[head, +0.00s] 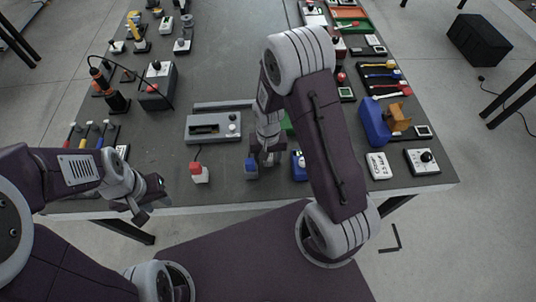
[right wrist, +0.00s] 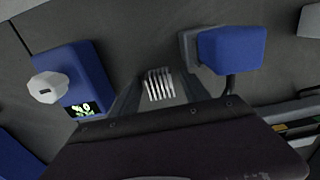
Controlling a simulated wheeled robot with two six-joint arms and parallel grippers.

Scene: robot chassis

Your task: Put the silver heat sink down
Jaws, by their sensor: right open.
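The silver heat sink (right wrist: 158,84) shows in the right wrist view as a small block with pale parallel fins. It is between the two spread fingers of my right gripper (right wrist: 160,92), with dark gaps visible on both sides. Whether it rests fully on the table is hard to tell. In the head view my right gripper (head: 266,160) points down near the table's front edge, and I cannot make out the heat sink there. My left gripper (head: 150,203) hangs at the front edge on the left, away from the heat sink; its jaw opening is unclear.
A blue block on a grey base (right wrist: 230,48) stands right of the gripper in the wrist view. A blue device with a white knob (right wrist: 84,76) stands left. A red-and-white switch (head: 199,173) and a grey slotted unit (head: 213,126) are nearby. The table centre (head: 235,60) is clear.

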